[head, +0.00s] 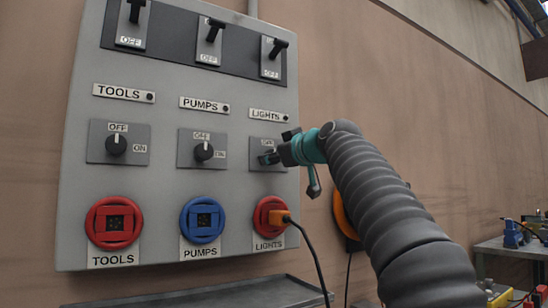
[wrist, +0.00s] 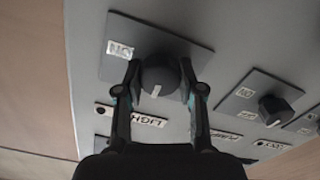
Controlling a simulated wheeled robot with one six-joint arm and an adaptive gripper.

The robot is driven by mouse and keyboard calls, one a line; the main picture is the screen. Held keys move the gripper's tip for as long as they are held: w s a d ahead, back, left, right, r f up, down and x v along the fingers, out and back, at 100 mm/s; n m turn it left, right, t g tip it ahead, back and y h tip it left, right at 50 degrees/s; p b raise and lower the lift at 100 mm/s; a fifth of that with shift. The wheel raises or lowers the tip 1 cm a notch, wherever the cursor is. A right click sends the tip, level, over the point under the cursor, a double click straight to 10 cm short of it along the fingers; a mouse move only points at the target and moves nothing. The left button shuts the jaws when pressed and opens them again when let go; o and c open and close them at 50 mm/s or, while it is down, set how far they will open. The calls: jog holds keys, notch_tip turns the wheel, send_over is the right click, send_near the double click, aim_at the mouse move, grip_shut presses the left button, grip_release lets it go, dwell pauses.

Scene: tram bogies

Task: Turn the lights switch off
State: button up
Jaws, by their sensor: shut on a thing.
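The lights switch is a dark round knob (wrist: 160,72) on a grey plate (wrist: 128,40), on the grey wall panel (head: 165,225). My gripper (head: 270,157) reaches it from the right in the head view and hides most of the knob there. In the wrist view my gripper (wrist: 162,84) has one finger on each side of the knob and is shut on it. The knob's white mark points down in that view, towards the LIGHTS label (wrist: 148,118). The ON label (wrist: 120,49) shows at the left of the plate. An OFF label (head: 267,143) shows in the head view.
The pumps knob (head: 203,152) and tools knob (head: 116,145) are to the left. Black levers (head: 269,60) are above. Below, an orange plug (head: 279,218) with a black cable sits in the red lights socket (head: 263,207). A dark shelf (head: 215,295) lies underneath.

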jog(key=o, duration=1.2)
jog(key=shift+c, duration=0.2)
jog(key=shift+s, duration=0.1)
jog(key=v, duration=1.2)
